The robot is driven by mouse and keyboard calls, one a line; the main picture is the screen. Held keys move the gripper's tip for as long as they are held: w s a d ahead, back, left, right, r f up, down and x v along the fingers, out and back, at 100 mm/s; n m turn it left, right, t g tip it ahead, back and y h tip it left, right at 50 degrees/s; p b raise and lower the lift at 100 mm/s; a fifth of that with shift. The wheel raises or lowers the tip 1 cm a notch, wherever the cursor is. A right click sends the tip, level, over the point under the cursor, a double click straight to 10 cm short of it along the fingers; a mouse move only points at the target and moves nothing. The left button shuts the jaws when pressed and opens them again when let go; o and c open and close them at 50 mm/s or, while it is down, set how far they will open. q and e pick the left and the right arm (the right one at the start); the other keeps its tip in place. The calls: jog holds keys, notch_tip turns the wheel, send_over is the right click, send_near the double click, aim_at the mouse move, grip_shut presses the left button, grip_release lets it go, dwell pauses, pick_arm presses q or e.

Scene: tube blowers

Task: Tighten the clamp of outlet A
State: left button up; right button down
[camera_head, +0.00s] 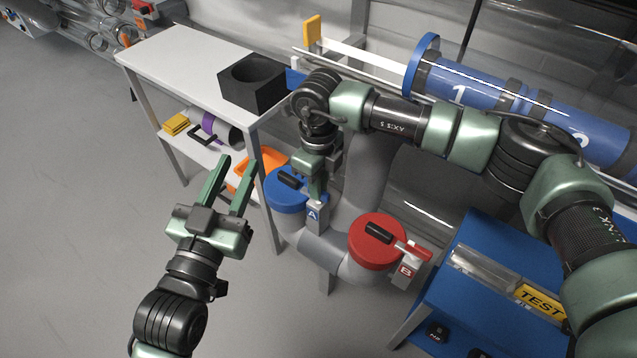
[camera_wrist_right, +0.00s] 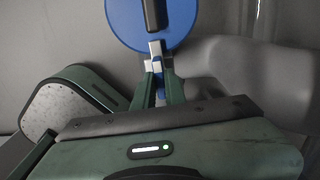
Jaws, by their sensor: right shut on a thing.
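Outlet A has a blue round cap (camera_head: 282,198) with a black handle, and a grey block marked A (camera_head: 314,212) at its right side. My right gripper (camera_head: 316,190) comes down at that side and is shut on the clamp lever of outlet A. In the right wrist view the blue cap (camera_wrist_right: 178,22) is at the top, and the blue clamp lever (camera_wrist_right: 160,88) sits between the two green fingers (camera_wrist_right: 160,82). The fingers hide part of the clamp, so I cannot tell how tight it is. My left gripper (camera_head: 237,165) is open and empty, left of outlet A.
Outlet B, with a red cap (camera_head: 376,240), is right of outlet A. A blue TEST bench (camera_head: 480,262) stands at the lower right. A white table (camera_head: 185,55) with a black box (camera_head: 252,88) stands behind at the left. Floor at the left is clear.

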pick_arm(q)
jog(key=shift+f, duration=0.3)
pick_arm(e)
jog(key=shift+m, duration=0.3)
jog(key=c, duration=1.5)
grip_release()
jog(key=shift+o, duration=0.2)
jog(key=shift+r, duration=0.15)
